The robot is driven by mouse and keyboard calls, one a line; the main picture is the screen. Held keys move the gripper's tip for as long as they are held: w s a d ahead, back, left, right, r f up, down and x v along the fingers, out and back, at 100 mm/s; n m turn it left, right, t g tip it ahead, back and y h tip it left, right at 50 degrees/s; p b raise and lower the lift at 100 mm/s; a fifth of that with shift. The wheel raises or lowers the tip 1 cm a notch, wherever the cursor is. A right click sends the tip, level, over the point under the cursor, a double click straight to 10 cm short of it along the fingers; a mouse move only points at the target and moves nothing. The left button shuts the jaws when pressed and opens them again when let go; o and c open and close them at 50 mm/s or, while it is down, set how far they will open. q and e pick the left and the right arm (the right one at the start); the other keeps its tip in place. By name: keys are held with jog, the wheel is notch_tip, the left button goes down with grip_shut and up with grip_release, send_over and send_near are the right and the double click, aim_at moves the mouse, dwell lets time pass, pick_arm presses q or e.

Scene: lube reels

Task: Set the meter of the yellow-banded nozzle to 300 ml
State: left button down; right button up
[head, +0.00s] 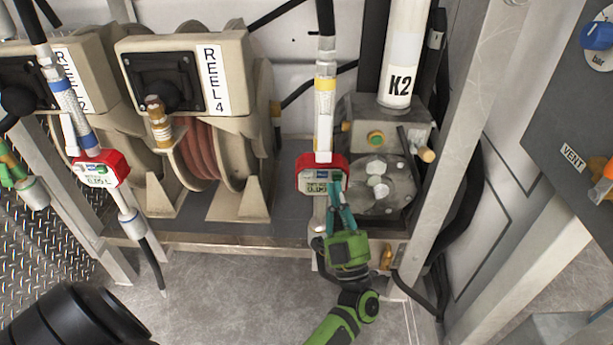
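The yellow-banded nozzle (325,100) hangs upright from a black hose in the middle of the head view. Its red-framed meter (321,178) faces me. The small display seems to start with 0.0, and its last digit is too small to read surely. My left gripper (337,192) has teal fingers that lie close together, with no object visible between them. Their tips are at the meter's lower right edge, covering a little of it; I cannot tell whether they touch. The lower part of the nozzle is partly behind the gripper. My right gripper is not in view.
A blue-banded nozzle (72,100) with a similar red meter (100,170) hangs at the left. Reel 4 (225,165) stands between the nozzles. A pump block (385,135) under the K2 cylinder (403,55) is close right of the gripper. A frame post (465,130) stands further right.

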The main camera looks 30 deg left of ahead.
pick_arm(q)
jog(key=shift+d+n, duration=0.3)
jog(key=shift+d, duration=0.1)
